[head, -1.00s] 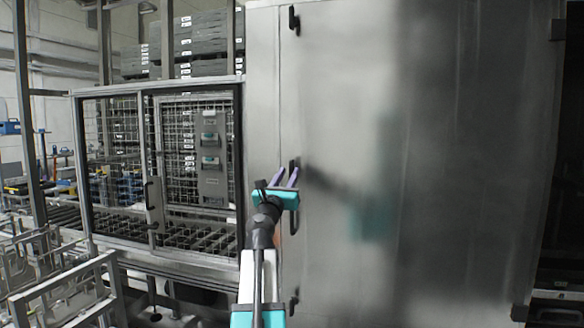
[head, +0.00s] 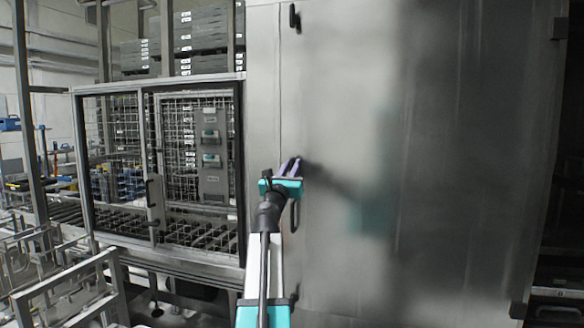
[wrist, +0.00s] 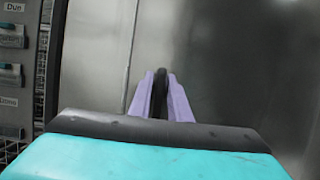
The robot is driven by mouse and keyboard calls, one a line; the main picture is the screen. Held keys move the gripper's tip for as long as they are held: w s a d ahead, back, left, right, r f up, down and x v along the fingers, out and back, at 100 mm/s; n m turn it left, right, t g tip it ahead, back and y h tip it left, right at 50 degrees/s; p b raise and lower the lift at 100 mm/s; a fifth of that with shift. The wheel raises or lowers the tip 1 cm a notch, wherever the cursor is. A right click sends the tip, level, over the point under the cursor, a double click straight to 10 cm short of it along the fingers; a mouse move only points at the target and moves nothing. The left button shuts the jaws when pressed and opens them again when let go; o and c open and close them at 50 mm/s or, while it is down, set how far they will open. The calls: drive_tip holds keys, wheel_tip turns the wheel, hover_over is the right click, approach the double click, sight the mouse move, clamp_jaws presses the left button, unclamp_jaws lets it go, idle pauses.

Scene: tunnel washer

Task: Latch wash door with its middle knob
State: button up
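The wash door (head: 430,130) is a large brushed-steel panel that looks flush with the frame at its left edge. It also fills the right of the wrist view (wrist: 240,70). My gripper (head: 289,166) is at the door's left edge, about mid-height. In the wrist view, its two purple fingers (wrist: 161,90) stand on either side of the black middle knob (wrist: 160,78) and appear closed against it. In the head view the fingers mostly hide this knob. A black upper knob (head: 294,18) sits upright near the top of the same edge.
A dark bar handle (head: 295,216) is on the door just below my gripper. A wire-mesh cage with a control panel (head: 211,155) stands to the left. Metal rails (head: 70,290) fill the lower left.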

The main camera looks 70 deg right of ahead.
clamp_jaws()
drive_tip(key=shift+f+m+b, duration=0.2)
drive_tip(key=shift+m+b, duration=0.3)
drive_tip(key=shift+b, duration=0.05)
drive_tip(key=m+g+b, duration=0.2)
drive_tip(key=shift+f+m, duration=0.1)
drive_tip(key=shift+m, duration=0.2)
drive_tip(key=m+g+b, duration=0.1)
drive_tip(key=m, duration=0.1)
drive_tip(key=m+g+y+b, duration=0.1)
drive_tip(key=m+b, duration=0.1)
drive_tip(key=shift+s+f+m, duration=0.1)
drive_tip(key=shift+s+m, duration=0.1)
drive_tip(key=shift+m, duration=0.2)
drive_tip(key=m+g+y+b, duration=0.1)
drive_tip(key=m, duration=0.3)
drive_tip(key=m+g+y+b, duration=0.1)
drive_tip(key=m+y+b, duration=0.1)
drive_tip(key=m, duration=0.3)
drive_tip(key=m+g+y+b, duration=0.1)
drive_tip(key=m+b, duration=0.1)
drive_tip(key=m, duration=0.3)
drive_tip(key=shift+s+f+y, duration=0.2)
drive_tip(key=shift+s+y, duration=0.1)
